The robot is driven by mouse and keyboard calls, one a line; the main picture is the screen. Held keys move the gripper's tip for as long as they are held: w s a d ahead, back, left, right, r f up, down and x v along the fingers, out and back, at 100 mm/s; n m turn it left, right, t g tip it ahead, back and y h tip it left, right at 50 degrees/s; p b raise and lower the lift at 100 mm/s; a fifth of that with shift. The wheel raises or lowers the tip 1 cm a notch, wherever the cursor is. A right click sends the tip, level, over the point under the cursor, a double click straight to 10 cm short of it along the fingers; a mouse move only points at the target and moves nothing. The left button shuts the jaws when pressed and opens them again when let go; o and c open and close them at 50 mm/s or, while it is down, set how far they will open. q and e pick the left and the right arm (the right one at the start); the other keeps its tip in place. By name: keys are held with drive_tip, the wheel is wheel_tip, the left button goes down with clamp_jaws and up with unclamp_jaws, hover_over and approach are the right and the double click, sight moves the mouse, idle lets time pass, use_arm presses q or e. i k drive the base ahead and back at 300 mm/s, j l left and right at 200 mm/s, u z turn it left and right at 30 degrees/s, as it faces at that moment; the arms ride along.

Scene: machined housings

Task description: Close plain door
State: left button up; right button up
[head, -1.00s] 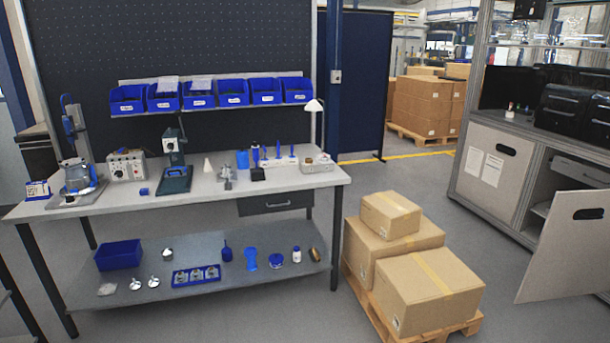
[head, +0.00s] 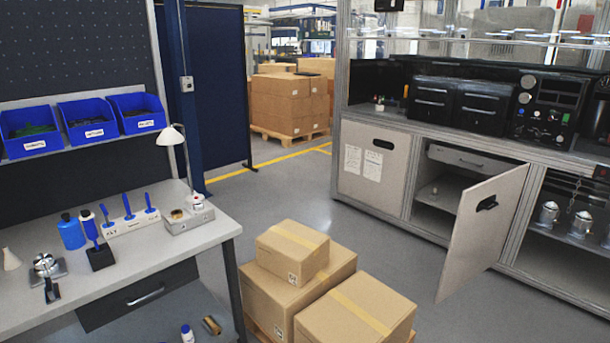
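The plain door (head: 482,232) is a light grey panel with a dark slot handle (head: 487,204) and no papers on it. It stands open at the right of the head view, swung out from the grey cabinet (head: 405,210). The open compartment (head: 440,190) behind it shows a shelf with a small light object on it and a grey drawer front (head: 470,158) above. A second door (head: 373,172), with two paper sheets on it, is closed to its left. Neither of my grippers is in view.
Cardboard boxes (head: 300,275) stacked on a pallet stand in front of the cabinet, left of the open door. A workbench (head: 190,240) with tools is at left. Grey floor (head: 300,190) is free between boxes and cabinet.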

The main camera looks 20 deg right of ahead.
sight(487, 208)
drive_tip(key=i+l+z, duration=0.2)
drive_tip(key=z, duration=0.2)
drive_tip(key=i+l+z, duration=0.1)
drive_tip(key=i+z, duration=0.55)
drive_tip(key=z, duration=0.2)
drive_tip(key=i+z, duration=0.4)
drive_tip(key=i+l+u, duration=0.1)
drive_tip(key=i+l, duration=0.85)
